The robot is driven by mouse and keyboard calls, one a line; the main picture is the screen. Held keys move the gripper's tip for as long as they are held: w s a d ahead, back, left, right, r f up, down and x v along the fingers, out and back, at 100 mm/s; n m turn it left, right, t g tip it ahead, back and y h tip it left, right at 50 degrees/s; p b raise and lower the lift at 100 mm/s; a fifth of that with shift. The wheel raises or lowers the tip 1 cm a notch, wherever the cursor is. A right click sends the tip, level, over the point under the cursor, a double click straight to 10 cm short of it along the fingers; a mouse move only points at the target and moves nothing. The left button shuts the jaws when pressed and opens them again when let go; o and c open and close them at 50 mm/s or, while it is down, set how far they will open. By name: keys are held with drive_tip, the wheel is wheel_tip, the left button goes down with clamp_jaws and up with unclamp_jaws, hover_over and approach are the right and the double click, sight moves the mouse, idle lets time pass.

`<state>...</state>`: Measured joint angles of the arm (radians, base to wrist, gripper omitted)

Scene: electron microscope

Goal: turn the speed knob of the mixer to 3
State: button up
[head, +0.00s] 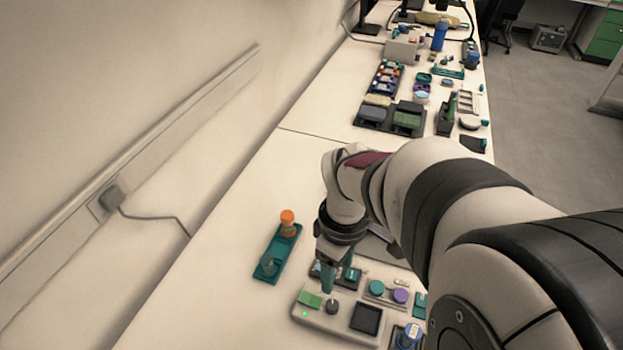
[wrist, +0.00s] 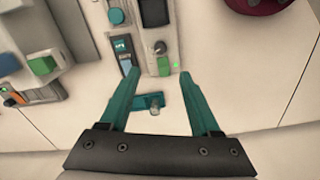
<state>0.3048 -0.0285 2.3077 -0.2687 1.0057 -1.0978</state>
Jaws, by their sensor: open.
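The mixer is most likely the pale flat unit (head: 345,328) near the front of the bench in the head view; it also shows in the wrist view (wrist: 174,30). It carries a small dark round knob (head: 332,307), a black square (head: 366,318), a green panel (head: 309,299) and a lit green light (head: 305,314). In the wrist view the knob (wrist: 160,47) lies beyond my fingertips. The speed marks are too small to read. My gripper (head: 337,282) points down over the unit's back edge. Its teal fingers (wrist: 157,78) are open with nothing held between them.
A teal tray with an orange-topped piece (head: 288,222) stands to the left. Purple (head: 401,296) and green (head: 376,287) round pieces stand close behind and right. A blue-topped piece (head: 409,335) stands at the unit's right. The bench at far left is clear.

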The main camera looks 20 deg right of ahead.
drive_tip(key=s+a+r+m+y, duration=0.2)
drive_tip(key=s+a+r+m, duration=0.3)
drive_tip(key=s+a+m, duration=0.55)
wheel_tip(320, 180, up, 6)
drive_tip(key=n+h, duration=0.2)
drive_tip(key=n, duration=1.2)
hover_over(333, 305)
drive_tip(key=shift+a+f+m, duration=0.1)
drive_tip(key=shift+m, duration=0.15)
wheel_tip(333, 305, down, 25)
drive_tip(key=m, duration=0.4)
drive_tip(key=shift+m, duration=0.3)
clamp_jaws()
